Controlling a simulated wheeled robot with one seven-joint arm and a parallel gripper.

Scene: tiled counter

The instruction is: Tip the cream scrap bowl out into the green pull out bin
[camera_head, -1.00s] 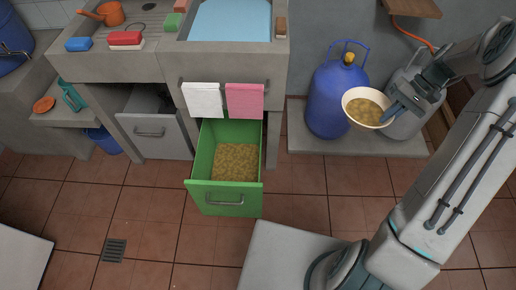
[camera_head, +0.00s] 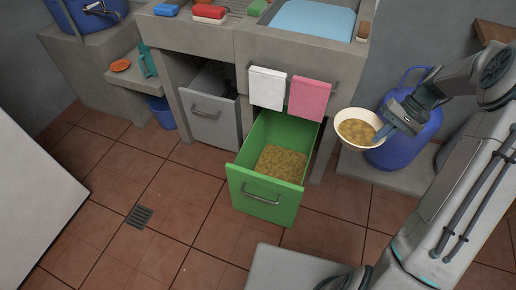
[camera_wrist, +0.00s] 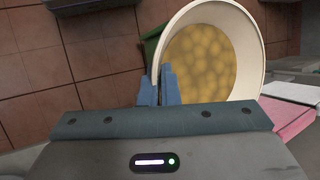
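The cream scrap bowl (camera_head: 338,126) is held upright to the right of the green bin, with yellowish-brown scraps in it. My gripper (camera_head: 386,131) is shut on the bowl's right rim. In the wrist view the bowl (camera_wrist: 259,50) fills the upper right, and the blue fingers of my gripper (camera_wrist: 165,88) pinch its edge. The green pull out bin (camera_head: 262,197) is pulled open below the counter and has similar scraps inside. A bit of the bin (camera_wrist: 152,45) shows behind the bowl in the wrist view.
A white towel (camera_head: 267,88) and a pink towel (camera_head: 309,99) hang on a rail above the bin. A blue gas cylinder (camera_head: 405,145) stands on a low slab behind my gripper. A grey drawer (camera_head: 211,117) is left of the bin.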

